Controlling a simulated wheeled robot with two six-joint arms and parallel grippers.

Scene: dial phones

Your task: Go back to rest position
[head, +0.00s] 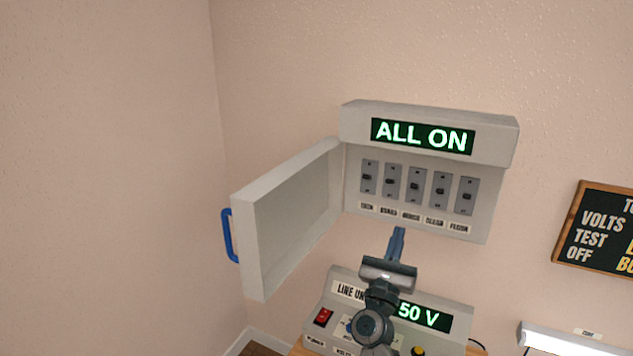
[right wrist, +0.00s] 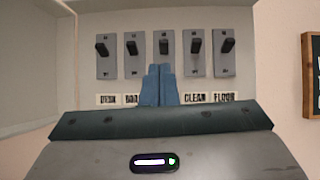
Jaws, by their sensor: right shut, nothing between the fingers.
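My right gripper (head: 398,232) is shut and empty, with its blue fingers pointing up just below the label row of the breaker box (head: 427,195). In the right wrist view the fingers (right wrist: 158,84) are together in front of the labels and partly hide the middle ones. My left gripper is not in view. The box's display (head: 422,136) reads "ALL ON". Several grey switches (head: 415,185) stand in a row under it, and the gripper appears apart from them.
The box door (head: 290,215) with a blue handle (head: 229,235) stands open to the left. Below, behind my right arm, is a line unit (head: 460,318) with a red switch (head: 323,317) and a voltage display. A chalkboard (head: 600,230) hangs at right, above a white lamp (head: 570,340).

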